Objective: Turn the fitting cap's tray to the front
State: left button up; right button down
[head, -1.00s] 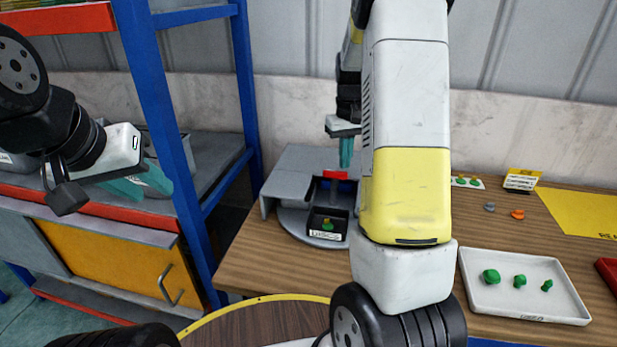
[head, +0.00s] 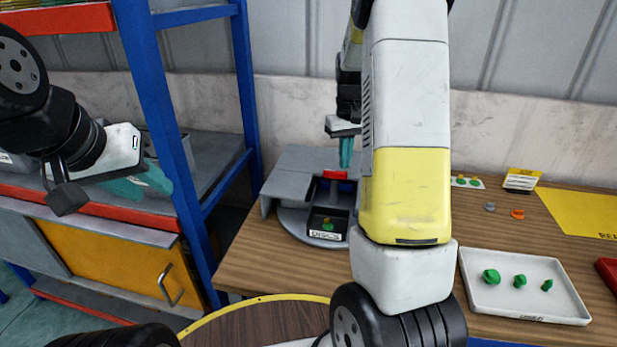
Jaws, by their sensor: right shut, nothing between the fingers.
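A round grey turntable (head: 296,221) with grey covers stands on the wooden bench. A black tray (head: 340,222) with a white label sits in its front opening and holds a small green and yellow part (head: 327,225). A red piece (head: 335,174) is at the back of this tray. My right gripper (head: 346,160) is shut and empty, its teal fingers pointing down just above the red piece. I cannot tell whether they touch it. My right arm hides the turntable's right side. My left gripper (head: 150,182) is at the left, away from the bench; its finger gap is unclear.
A white tray (head: 560,300) with green parts lies on the bench at right. A grey piece (head: 489,207), an orange piece (head: 517,214) and a yellow mat (head: 590,212) lie behind it. A blue shelf post (head: 160,140) stands between my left gripper and the turntable.

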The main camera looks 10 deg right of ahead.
dwell(0.5)
jog(key=shift+f, duration=1.2)
